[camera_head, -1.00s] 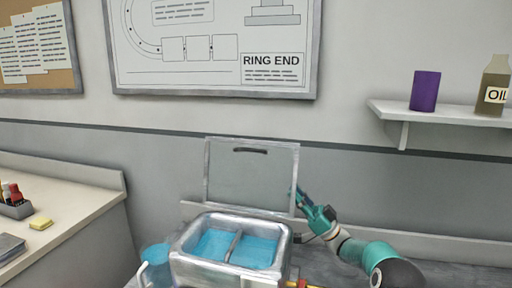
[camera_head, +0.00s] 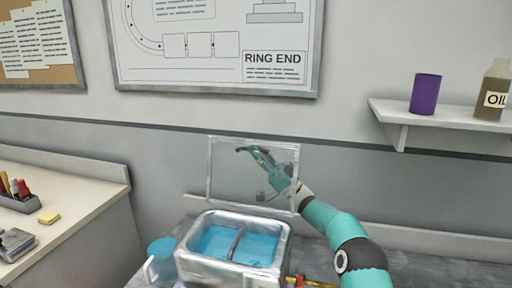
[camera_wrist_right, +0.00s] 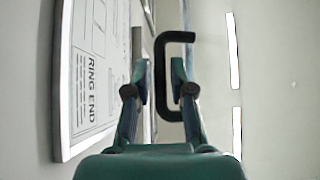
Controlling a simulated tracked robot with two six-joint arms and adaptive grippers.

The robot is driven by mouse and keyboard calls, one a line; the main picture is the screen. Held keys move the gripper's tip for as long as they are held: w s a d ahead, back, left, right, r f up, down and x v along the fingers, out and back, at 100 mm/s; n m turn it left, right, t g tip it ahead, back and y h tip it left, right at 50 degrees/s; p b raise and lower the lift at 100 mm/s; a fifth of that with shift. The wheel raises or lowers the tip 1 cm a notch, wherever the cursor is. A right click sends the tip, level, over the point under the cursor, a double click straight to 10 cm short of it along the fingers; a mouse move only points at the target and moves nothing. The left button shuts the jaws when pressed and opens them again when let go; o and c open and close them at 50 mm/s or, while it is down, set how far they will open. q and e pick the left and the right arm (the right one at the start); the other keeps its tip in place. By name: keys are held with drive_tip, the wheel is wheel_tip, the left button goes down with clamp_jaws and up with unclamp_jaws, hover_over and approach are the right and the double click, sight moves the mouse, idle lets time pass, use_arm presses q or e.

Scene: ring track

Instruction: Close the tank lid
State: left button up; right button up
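The tank (camera_head: 183,262) is a metal box at the bottom centre with blue liquid in two compartments. Its clear lid (camera_head: 222,185) stands upright at the tank's back edge, open. The lid's dark handle shows near its top, partly hidden in the head view by my right gripper (camera_head: 258,160). In the right wrist view the C-shaped handle (camera_wrist_right: 161,75) lies ahead, its bar between the two fingertips of the right gripper (camera_wrist_right: 161,85). These fingers are apart, with a gap around the bar; I cannot tell if they touch it. My left gripper is not in view.
A blue jug (camera_head: 161,262) stands left of the tank. A red and yellow part (camera_head: 312,283) is at its lower right. A counter (camera_head: 75,230) is at left, and a shelf (camera_head: 440,117) with a purple cylinder (camera_head: 425,93) and oil bottle (camera_head: 492,90) at right.

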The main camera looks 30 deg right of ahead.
drive_tip(key=shift+w+a+r, duration=0.1)
drive_tip(key=shift+w+r, duration=0.05)
drive_tip(key=shift+r, duration=0.05)
clamp_jaws()
